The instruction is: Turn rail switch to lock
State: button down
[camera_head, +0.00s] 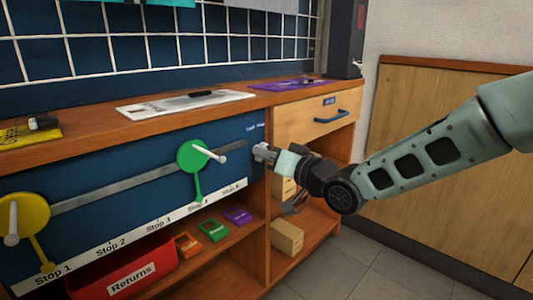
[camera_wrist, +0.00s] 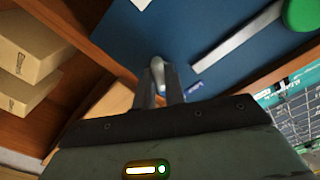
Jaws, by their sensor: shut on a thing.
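The rail switch (camera_wrist: 160,63) is a small pale grey lever at the right end of the blue panel, below a small white label that seems to begin with "Lock". My gripper (camera_head: 264,153) is at this end of the panel, its fingers shut on the switch. In the wrist view the gripper (camera_wrist: 162,82) has the switch's rounded end between its two fingertips. In the head view the fingers largely hide the switch, and I cannot tell its exact angle.
A grey rail (camera_head: 120,188) crosses the panel, with a green disc with a handle (camera_head: 192,157) near Stop 4 and a yellow one (camera_head: 22,218) at Stop 1. A drawer (camera_head: 310,122) is right of the panel. Boxes (camera_head: 286,238) stand on the shelf below.

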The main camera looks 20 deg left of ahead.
jog(key=shift+f+n+b, duration=0.1)
jog(key=shift+n+b, duration=1.15)
jog(key=shift+n, duration=6.25)
jog(key=c, duration=1.5)
grip_release()
jog(key=shift+o, duration=0.2)
jog(key=shift+d, duration=0.1)
jog(key=p+v, duration=0.5)
jog(key=v, duration=1.2)
jog(key=shift+p, duration=0.4)
jog(key=shift+d, duration=0.15)
